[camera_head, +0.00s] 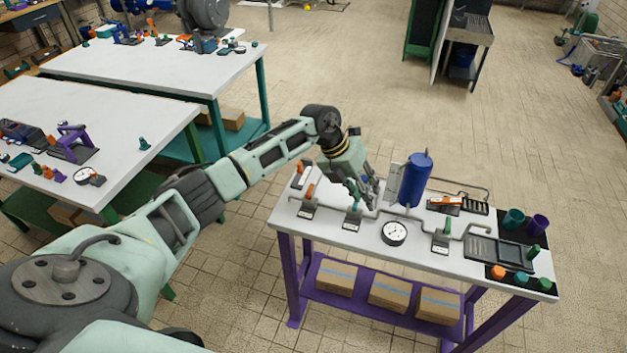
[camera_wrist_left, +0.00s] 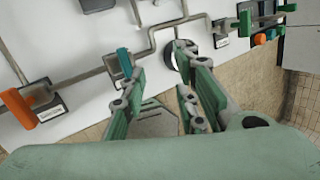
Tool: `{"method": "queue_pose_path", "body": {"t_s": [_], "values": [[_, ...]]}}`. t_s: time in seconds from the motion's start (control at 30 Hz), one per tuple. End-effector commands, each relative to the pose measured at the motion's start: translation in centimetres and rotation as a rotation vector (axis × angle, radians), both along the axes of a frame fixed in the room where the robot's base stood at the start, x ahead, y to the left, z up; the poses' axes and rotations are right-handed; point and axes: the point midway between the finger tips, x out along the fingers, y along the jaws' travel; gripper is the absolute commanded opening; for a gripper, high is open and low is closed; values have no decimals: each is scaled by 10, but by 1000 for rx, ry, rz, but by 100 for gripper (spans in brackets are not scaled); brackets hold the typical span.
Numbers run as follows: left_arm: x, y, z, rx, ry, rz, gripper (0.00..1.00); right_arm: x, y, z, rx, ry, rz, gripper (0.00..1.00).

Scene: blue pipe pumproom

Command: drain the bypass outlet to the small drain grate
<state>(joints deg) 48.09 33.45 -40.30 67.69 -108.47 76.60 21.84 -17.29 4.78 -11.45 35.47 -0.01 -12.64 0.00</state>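My left gripper (camera_head: 368,196) hangs over the white bench top with its fingers apart; it also shows open and empty in the left wrist view (camera_wrist_left: 164,68). A valve with an orange handle (camera_head: 447,201) lies right of the blue tank (camera_head: 415,182), by a small dark slotted grate (camera_head: 475,208). Which valve is the bypass outlet cannot be read. My right gripper is out of view.

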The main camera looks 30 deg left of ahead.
Motion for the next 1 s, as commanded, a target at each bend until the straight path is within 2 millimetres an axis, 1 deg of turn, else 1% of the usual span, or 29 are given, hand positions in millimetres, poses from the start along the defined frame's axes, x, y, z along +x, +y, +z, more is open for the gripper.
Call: {"method": "queue_pose_path", "body": {"t_s": [0.03, 0.1, 0.2, 0.3, 0.37, 0.47, 0.7, 0.8, 0.9, 1.0], "values": [[0, 37, 8, 111, 43, 17, 28, 0, 2, 1, 2, -1, -1, 40], [-5, 80, 16, 237, 107, 45, 28, 1, 5, 2, 5, -1, -2, 40], [-14, 125, 29, 363, 181, 90, 28, 1, 8, 3, 10, -2, -3, 40], [-21, 147, 36, 427, 223, 115, 28, 1, 9, 3, 11, -3, -3, 40], [-22, 152, 35, 442, 234, 122, 28, 2, 9, 4, 11, -3, -3, 40], [-24, 153, 25, 444, 240, 122, 28, 2, 9, 8, 10, -3, -3, 40], [-24, 152, -14, 441, 239, 121, 28, 2, 3, 19, 4, -3, -1, 40], [-23, 151, -27, 439, 237, 122, 28, 2, 2, 21, 2, -4, -1, 40], [-23, 151, -35, 439, 235, 122, 28, 2, 1, 22, 2, -4, -1, 40], [-23, 151, -40, 440, 234, 119, 28, 3, 1, 22, 2, -4, -1, 40]]}}
